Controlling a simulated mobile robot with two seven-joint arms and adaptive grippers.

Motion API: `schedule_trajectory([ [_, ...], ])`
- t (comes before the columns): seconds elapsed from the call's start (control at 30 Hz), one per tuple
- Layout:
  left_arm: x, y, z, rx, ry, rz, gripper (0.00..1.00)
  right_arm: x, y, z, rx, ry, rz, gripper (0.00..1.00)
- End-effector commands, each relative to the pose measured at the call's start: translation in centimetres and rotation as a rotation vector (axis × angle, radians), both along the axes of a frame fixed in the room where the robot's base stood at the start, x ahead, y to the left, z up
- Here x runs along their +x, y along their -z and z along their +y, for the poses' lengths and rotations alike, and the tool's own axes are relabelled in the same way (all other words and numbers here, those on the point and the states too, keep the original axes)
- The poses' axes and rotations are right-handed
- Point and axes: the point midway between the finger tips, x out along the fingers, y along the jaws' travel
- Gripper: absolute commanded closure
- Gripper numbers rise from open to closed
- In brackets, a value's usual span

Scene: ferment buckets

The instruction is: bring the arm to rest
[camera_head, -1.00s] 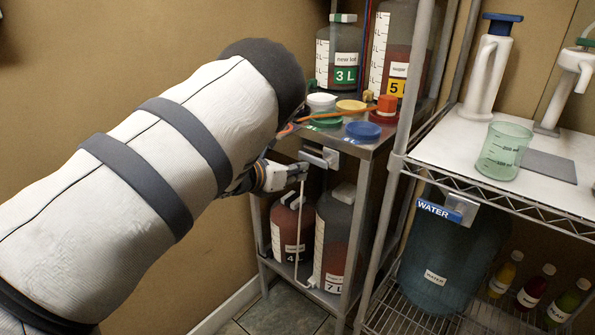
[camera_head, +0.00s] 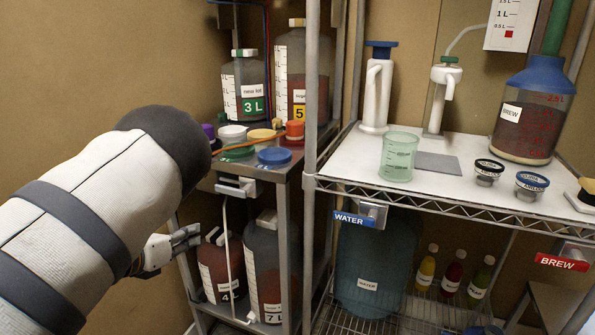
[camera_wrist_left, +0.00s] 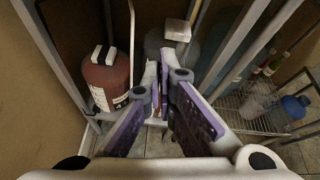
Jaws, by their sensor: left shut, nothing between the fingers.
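My left arm comes in from the left in the head view. Its gripper (camera_head: 198,234) is shut and empty. It appears in front of the left side of the small metal rack, by the red 4 L jug (camera_head: 222,274) on the lower shelf. I cannot tell whether it touches anything there. In the left wrist view the two fingers (camera_wrist_left: 159,75) point towards the rack, with the red jug (camera_wrist_left: 106,76) to their left. My right gripper does not show.
The small rack's upper shelf (camera_head: 262,172) carries jugs and coloured lids. A 7 L jug (camera_head: 264,262) stands low in the rack. The wire rack to the right holds a green beaker (camera_head: 398,157), a blue water container (camera_head: 372,255) and bottles. The brown wall is close at left.

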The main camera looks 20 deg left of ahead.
Motion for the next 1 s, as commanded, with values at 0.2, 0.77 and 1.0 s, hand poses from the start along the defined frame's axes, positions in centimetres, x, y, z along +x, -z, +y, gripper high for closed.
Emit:
schedule_trajectory([
  [0.2, -11.8, 13.1, -2.0, -0.811, -0.758, 0.349, 1.0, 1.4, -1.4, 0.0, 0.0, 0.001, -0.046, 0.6],
  [0.77, -44.1, 19.6, -16.3, -1.424, -2.765, 0.204, 1.0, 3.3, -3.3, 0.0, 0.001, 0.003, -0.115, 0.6],
  [1.0, -44.2, 19.6, -16.3, -1.423, -2.768, 0.202, 1.0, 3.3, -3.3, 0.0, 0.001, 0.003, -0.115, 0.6],
])
